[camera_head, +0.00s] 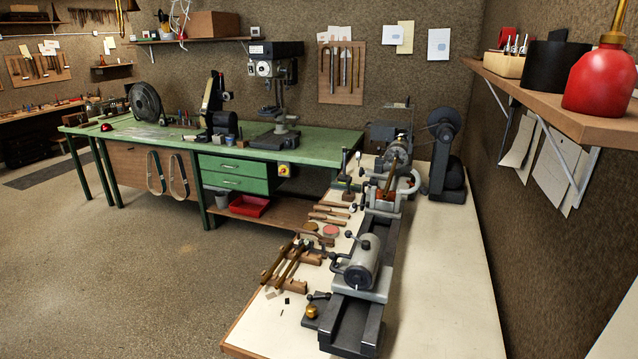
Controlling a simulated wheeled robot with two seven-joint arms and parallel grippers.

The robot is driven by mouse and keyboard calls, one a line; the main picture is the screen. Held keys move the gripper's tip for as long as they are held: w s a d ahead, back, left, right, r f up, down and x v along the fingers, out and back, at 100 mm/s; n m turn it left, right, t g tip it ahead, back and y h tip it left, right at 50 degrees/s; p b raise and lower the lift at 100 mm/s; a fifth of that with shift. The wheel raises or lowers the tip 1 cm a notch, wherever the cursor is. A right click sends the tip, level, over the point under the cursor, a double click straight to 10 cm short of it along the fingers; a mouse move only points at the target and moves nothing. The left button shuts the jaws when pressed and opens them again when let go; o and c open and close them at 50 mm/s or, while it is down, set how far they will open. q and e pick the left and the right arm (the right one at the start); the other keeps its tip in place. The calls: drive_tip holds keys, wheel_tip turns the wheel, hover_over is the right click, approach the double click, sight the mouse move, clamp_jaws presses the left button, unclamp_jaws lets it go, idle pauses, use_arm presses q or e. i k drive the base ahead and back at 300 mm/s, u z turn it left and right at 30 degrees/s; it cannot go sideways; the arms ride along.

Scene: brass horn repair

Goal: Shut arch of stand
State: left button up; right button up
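A lathe stands on the pale bench. Its middle stand (382,203) is a grey block on the lathe bed. A curved light-grey arch (411,182) shows at the stand's right side and appears swung out to the right, not over the top. Brownish parts show in the stand's opening, too small to tell apart. Neither of my grippers is in view.
The lathe's tailstock (361,266) sits nearer on the bed (354,325), its headstock (398,148) behind the stand. Wooden-handled tools (330,212) and a rack with rods (285,262) lie left. The bench (450,270) is clear right. A shelf (560,105) juts from the right wall.

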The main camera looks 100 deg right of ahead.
sight(425, 190)
drive_tip(key=z, duration=3.05)
